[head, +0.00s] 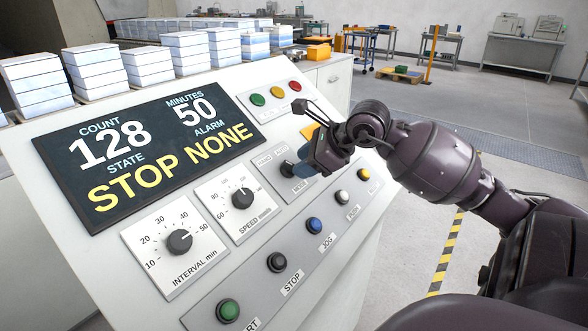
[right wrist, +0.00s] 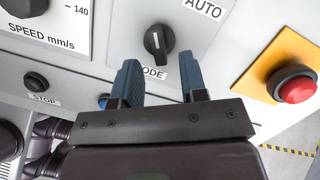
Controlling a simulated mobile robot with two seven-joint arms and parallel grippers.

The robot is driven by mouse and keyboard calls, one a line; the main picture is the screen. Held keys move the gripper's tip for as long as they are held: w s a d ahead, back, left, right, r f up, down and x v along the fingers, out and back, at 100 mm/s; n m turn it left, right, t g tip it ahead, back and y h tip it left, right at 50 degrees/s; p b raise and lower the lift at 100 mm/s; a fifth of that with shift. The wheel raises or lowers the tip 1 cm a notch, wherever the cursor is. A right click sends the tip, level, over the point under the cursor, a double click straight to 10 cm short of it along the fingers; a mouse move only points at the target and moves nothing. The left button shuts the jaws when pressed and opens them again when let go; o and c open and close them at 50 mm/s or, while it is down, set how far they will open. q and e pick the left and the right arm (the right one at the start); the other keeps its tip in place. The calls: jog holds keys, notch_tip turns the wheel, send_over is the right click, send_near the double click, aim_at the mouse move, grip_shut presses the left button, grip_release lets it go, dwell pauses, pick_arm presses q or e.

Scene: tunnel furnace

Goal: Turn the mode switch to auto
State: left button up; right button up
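The mode switch is a black rotary knob (head: 287,169) on a pale plate, with HAND and AUTO labels above it and MODE below. In the right wrist view the knob (right wrist: 159,43) has a white mark pointing up and slightly left, while the AUTO label (right wrist: 203,8) is up and to the right. My right gripper (head: 300,170) is at the panel, just right of the knob in the head view. In the right wrist view its two blue fingers (right wrist: 160,72) are apart with the knob between and just beyond their tips; contact cannot be told. My left gripper is not in view.
A red button (right wrist: 297,84) on a yellow plate is right of the fingers. The speed dial (head: 242,198), interval dial (head: 180,241) and a blue button (head: 314,224) are nearby. The display (head: 145,150) reads STOP. White stacks (head: 92,66) stand behind the panel.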

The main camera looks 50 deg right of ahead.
jog(key=shift+x, duration=1.35)
grip_shut()
